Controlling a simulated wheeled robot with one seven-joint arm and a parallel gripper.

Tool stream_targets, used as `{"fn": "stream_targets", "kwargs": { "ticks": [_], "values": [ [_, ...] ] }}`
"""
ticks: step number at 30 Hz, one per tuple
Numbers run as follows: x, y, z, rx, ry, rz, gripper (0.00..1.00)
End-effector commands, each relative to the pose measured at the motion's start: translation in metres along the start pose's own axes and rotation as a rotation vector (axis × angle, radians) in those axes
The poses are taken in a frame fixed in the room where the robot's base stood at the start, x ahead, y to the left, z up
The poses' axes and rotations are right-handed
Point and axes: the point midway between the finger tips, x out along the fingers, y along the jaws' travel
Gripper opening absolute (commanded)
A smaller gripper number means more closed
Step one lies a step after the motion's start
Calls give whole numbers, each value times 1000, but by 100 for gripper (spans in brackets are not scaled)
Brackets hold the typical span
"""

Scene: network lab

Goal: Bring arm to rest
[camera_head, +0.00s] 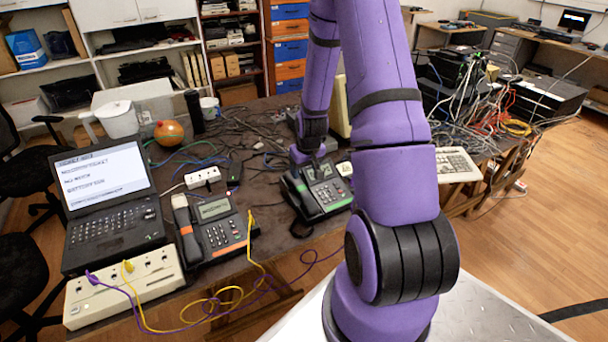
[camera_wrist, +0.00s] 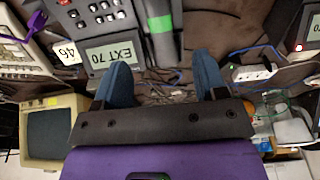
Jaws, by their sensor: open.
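My purple arm reaches over the table, and my gripper (camera_head: 306,158) is at the back edge of the phone with green trim (camera_head: 328,193). In the wrist view my gripper (camera_wrist: 163,76) shows two blue fingers spread apart with nothing between them. The same phone (camera_wrist: 82,25) lies ahead of the fingers, its display reading "EXT 70". Its dark handset (camera_wrist: 139,12) with a green band (camera_wrist: 162,24) lies along the side of the phone. Whether a fingertip touches the phone cannot be told.
A phone with orange trim (camera_head: 216,228), a laptop (camera_head: 107,200) and a cream box with cables (camera_head: 125,288) stand at left. A power strip (camera_head: 203,177) and loose cables lie behind. A keyboard (camera_head: 452,165) and tangled cables (camera_head: 470,95) are at right.

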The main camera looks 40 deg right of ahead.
Motion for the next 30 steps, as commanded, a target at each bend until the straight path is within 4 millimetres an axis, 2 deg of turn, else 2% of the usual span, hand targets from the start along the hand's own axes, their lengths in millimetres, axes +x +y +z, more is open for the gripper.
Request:
{"fn": "stream_targets", "kwargs": {
  "ticks": [17,20,23,30],
  "values": [
    [-3,0,0,0,0,0,66],
    [-9,-2,-2,-5,4,2,66],
    [-28,-10,-8,-17,14,5,66],
    [-108,-44,-20,-66,49,16,66]
  ]
}}
